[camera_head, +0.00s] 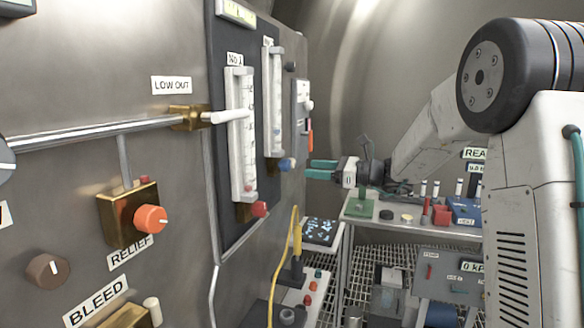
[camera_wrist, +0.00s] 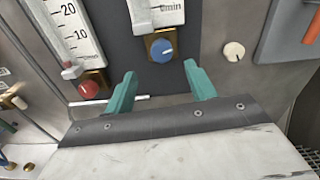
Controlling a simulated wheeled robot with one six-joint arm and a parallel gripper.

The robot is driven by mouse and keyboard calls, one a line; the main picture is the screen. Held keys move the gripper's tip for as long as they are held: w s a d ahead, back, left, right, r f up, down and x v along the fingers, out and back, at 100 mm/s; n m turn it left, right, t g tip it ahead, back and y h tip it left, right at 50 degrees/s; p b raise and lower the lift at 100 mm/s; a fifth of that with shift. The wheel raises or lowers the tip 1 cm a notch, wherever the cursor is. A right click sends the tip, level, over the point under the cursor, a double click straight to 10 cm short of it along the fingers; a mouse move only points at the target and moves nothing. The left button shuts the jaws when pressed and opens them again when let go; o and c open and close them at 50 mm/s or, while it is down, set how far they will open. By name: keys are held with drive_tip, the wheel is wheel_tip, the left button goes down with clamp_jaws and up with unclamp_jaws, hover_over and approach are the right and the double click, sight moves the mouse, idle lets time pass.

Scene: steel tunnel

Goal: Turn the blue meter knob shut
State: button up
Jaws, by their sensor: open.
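The blue meter knob (camera_wrist: 162,50) sits on a brass block at the foot of a flow meter (camera_wrist: 186,14) in the wrist view. In the head view the blue knob (camera_head: 287,164) is at the foot of the farther white meter tube (camera_head: 273,100). My gripper (camera_wrist: 155,82) is open and empty, its two teal fingers apart, with the blue knob beyond and between their tips. In the head view my gripper (camera_head: 308,169) reaches toward the panel, just right of the knob, with a gap visible.
A red knob (camera_wrist: 91,88) under the neighbouring meter is left of my fingers. A cream knob (camera_wrist: 234,51) is to the right. A bench (camera_head: 395,221) with small items stands beyond the panel. A yellow cable (camera_head: 296,235) hangs below.

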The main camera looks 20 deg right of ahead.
sight(289, 166)
drive_tip(key=x, duration=0.7)
drive_tip(key=shift+w+a, duration=0.2)
drive_tip(key=shift+w, duration=0.15)
drive_tip(key=c, duration=1)
